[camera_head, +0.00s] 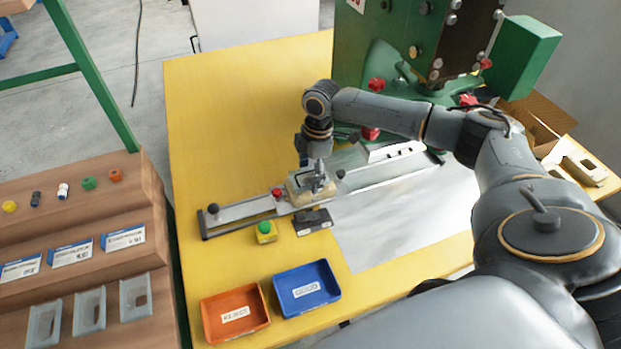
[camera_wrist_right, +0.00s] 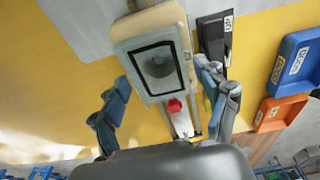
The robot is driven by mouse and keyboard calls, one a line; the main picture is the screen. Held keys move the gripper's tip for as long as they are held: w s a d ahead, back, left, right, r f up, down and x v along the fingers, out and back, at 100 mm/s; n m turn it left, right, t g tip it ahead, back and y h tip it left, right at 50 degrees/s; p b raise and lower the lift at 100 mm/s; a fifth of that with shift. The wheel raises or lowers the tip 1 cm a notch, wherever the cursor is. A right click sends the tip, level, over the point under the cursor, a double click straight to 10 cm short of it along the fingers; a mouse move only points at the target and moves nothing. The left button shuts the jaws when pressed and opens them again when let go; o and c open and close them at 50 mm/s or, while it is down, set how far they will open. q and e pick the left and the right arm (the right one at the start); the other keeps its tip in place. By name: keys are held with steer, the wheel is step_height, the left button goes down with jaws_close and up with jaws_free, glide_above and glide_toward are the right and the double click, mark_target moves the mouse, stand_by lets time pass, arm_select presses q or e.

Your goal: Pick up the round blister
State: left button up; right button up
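A beige-edged fixture block (camera_head: 299,196) sits on the metal slide rail of the yellow bench. In the right wrist view, the fixture block (camera_wrist_right: 119,30) has a black rectangular frame, with a round blister-like shape (camera_wrist_right: 158,66) inside it. My right gripper (camera_head: 318,184) is right over the block and hides part of it in the head view. In the right wrist view my right gripper (camera_wrist_right: 164,76) has its fingers spread, one on each side of the block, with nothing held between them. Whether they touch the block I cannot tell. My left gripper is not in view.
A green press machine (camera_head: 365,55) stands at the back. An orange bin (camera_head: 262,318) and a blue bin (camera_head: 332,287) lie in front, near a green button box (camera_head: 265,232). A wooden shelf (camera_head: 105,172) with buttons and clear parts stands left. The bench's back left is clear.

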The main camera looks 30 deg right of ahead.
steer(key=c, duration=0.4)
steer(key=shift+r+b, duration=0.15)
steer(key=shift+b, duration=0.4)
step_height(320, 180, up, 3)
steer(key=shift+w, duration=0.1)
steer(key=shift+s+a+r+p, duration=1)
steer(key=shift+s+r, duration=1.15)
steer(key=shift+r, duration=0.4)
steer(key=shift+s+a+r+p, duration=1)
steer(key=shift+s+r, duration=1.15)
steer(key=shift+r, duration=0.4)
steer(key=shift+s+a+r+p, duration=0.95)
steer(key=shift+s+r, duration=1.2)
steer(key=shift+r, duration=0.4)
